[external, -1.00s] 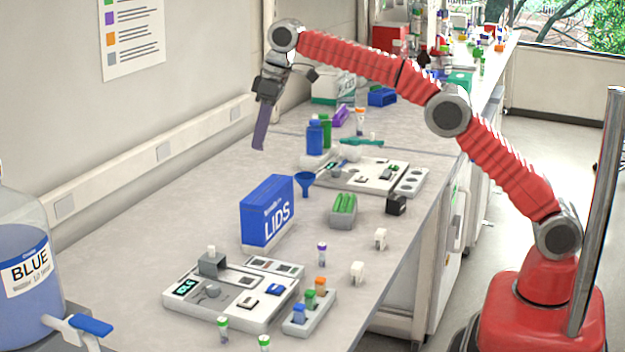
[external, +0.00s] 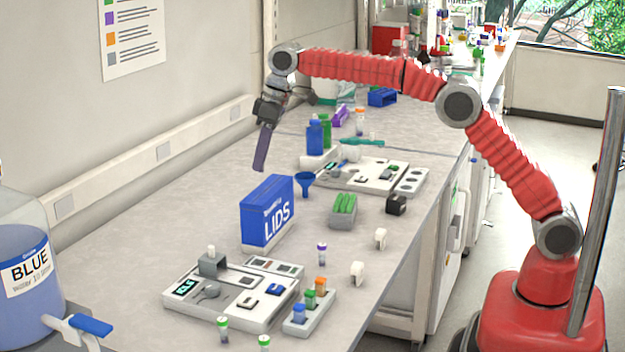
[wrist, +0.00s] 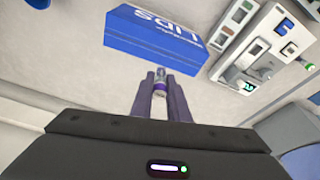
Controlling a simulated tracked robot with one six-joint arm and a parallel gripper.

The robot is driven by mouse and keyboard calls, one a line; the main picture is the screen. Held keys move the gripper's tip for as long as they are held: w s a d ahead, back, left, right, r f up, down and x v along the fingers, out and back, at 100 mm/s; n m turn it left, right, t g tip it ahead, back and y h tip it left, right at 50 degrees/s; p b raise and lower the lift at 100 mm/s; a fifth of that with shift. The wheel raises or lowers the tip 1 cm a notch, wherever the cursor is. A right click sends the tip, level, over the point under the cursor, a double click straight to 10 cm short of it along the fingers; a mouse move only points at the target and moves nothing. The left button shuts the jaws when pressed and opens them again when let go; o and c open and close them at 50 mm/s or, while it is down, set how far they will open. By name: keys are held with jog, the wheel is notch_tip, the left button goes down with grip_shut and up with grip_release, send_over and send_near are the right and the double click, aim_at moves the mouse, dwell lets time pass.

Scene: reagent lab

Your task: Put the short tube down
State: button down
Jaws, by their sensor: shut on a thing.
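My gripper (external: 260,166) hangs over the back left part of the bench, fingers pointing down, just behind the blue LIDS box. In the wrist view my gripper (wrist: 161,80) is shut on the short tube (wrist: 159,76), which is small and clear with a purple band. The tube sits between the fingertips. In the external view the fingers hide it. I cannot tell the exact height of the tube above the bench.
The blue LIDS box (external: 267,211) stands close in front of my gripper; it also shows in the wrist view (wrist: 155,41). A white instrument tray (external: 222,309) lies nearer the front. A blue funnel (external: 305,182) stands right of the box. Bench at left is bare.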

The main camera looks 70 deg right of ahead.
jog(key=shift+f, duration=0.3)
jog(key=shift+f, duration=1.95)
jog(key=shift+f, duration=0.1)
jog(key=c, duration=1.7)
grip_release()
jog(key=v, duration=1.2)
jog(key=shift+s+d, duration=0.1)
